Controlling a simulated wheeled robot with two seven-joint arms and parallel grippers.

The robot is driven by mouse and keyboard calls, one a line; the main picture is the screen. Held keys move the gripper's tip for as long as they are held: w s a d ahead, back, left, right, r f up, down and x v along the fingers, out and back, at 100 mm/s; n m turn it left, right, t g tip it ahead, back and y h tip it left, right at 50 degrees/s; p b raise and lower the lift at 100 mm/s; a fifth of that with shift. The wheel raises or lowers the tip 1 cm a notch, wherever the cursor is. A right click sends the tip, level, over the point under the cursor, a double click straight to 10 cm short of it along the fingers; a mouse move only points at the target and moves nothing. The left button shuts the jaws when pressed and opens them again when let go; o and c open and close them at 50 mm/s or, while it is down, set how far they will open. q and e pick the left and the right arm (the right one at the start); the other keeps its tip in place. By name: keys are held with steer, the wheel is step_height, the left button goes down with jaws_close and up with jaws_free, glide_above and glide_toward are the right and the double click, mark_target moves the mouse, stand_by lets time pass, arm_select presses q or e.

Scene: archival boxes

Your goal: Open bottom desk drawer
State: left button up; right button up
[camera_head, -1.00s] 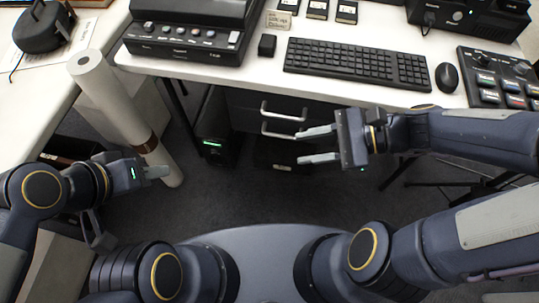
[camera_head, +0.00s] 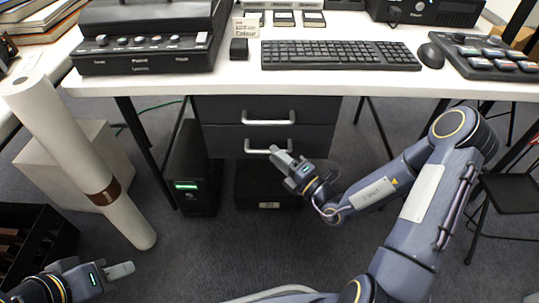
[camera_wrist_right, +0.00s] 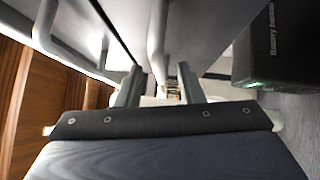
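The dark drawer unit (camera_head: 225,108) hangs under the desk, its drawers looking shut. Its upper bar handle (camera_head: 268,122) and lower bar handle (camera_head: 256,151) are light metal. My right gripper (camera_head: 279,152) is at the lower handle and covers part of it. In the right wrist view the two fingers (camera_wrist_right: 160,88) stand apart, and a handle bar (camera_wrist_right: 156,40) runs down toward the gap between them; contact cannot be told. My left gripper (camera_head: 122,271) is low at the left, away from the drawers; its finger gap is not visible.
A black tower with a green light (camera_head: 193,175) stands left of the drawers, also in the wrist view (camera_wrist_right: 285,45). A dark box (camera_head: 268,190) lies on the floor below. A paper roll (camera_head: 75,150) leans at left. The floor in front is clear.

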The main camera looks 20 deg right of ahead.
steer(key=shift+b+x, duration=0.3)
steer(key=shift+x, duration=1.2)
jaws_close()
